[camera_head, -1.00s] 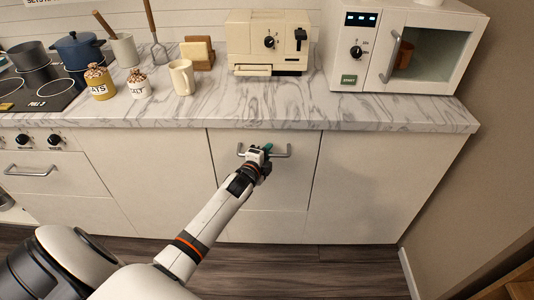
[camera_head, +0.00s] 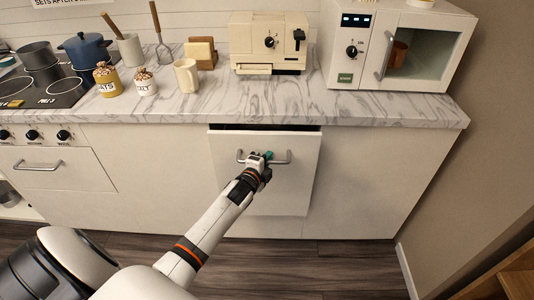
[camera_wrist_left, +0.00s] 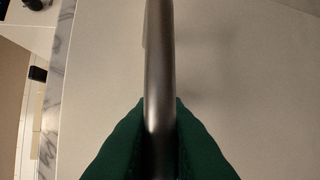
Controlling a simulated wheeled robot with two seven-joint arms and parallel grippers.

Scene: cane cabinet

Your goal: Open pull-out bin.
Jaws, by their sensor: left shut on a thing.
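The pull-out bin front (camera_head: 285,195) is a pale panel below the counter in the head view. It stands a little forward of the cabinet, with a dark gap (camera_head: 265,127) along its top edge. Its metal bar handle (camera_head: 281,162) runs across the upper part. My left gripper (camera_head: 262,157) is shut on this handle near its middle. In the left wrist view the handle (camera_wrist_left: 160,70) passes between the green fingers (camera_wrist_left: 160,145), with the pale panel (camera_wrist_left: 240,70) behind it. The inside of the bin is hidden. My right gripper is not in view.
The marble counter (camera_head: 400,107) overhangs above. It carries a microwave (camera_head: 425,50), a toaster-like appliance (camera_head: 268,45), a mug (camera_head: 186,75) and jars (camera_head: 106,80). A drawer with a handle (camera_head: 38,165) is at left. The wooden floor (camera_head: 330,265) in front is clear.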

